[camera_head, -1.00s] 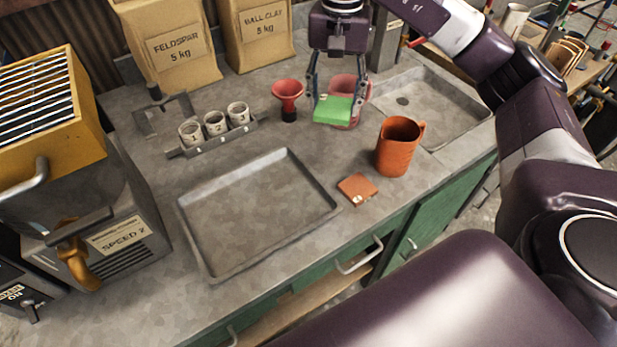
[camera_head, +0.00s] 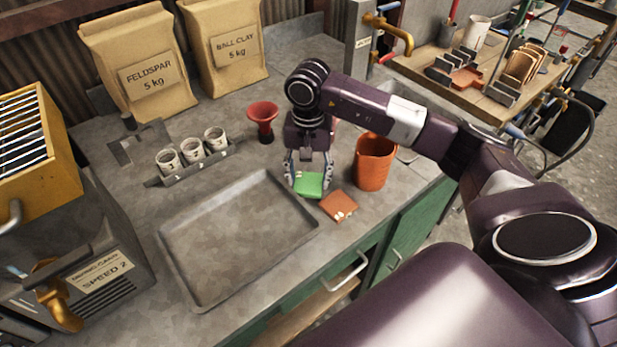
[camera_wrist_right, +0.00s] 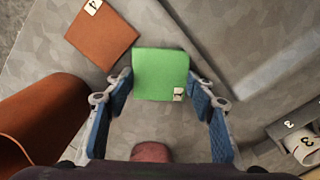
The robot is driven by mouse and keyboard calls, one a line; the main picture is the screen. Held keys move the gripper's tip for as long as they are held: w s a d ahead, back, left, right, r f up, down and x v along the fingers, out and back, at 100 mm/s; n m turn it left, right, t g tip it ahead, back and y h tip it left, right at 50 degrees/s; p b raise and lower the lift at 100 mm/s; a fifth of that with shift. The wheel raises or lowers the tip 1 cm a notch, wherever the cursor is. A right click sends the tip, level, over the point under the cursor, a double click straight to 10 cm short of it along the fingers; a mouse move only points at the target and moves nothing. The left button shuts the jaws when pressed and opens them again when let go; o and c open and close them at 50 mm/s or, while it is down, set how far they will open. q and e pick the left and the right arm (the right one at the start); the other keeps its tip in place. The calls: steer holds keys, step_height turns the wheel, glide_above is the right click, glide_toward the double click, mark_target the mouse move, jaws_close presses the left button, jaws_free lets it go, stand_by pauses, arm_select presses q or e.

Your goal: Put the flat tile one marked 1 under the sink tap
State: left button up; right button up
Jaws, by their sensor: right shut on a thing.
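My right gripper (camera_head: 310,182) is shut on a green flat tile (camera_head: 310,184), close above the counter between the grey tray and the orange jug. In the right wrist view the green tile (camera_wrist_right: 160,72) sits between the blue-padded fingertips (camera_wrist_right: 160,80). It has a small white label whose number I cannot read. A terracotta tile (camera_head: 338,206) lies beside it on the counter; in the right wrist view this tile (camera_wrist_right: 101,36) is marked 4. The yellow sink tap (camera_head: 392,36) is at the back right. The sink (camera_head: 397,92) is partly hidden by my right arm. My left gripper is not in view.
The orange jug (camera_head: 374,163) stands right of the gripper. A grey tray (camera_head: 185,272) lies to the left. A red funnel (camera_head: 263,120) and a rack of numbered cups (camera_head: 193,165) stand behind. A reddish vessel is mostly hidden behind my gripper.

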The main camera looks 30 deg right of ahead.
steer(key=shift+f, duration=0.6)
steer(key=shift+f, duration=0.15)
steer(key=o, duration=1.2)
steer(key=shift+o, duration=0.2)
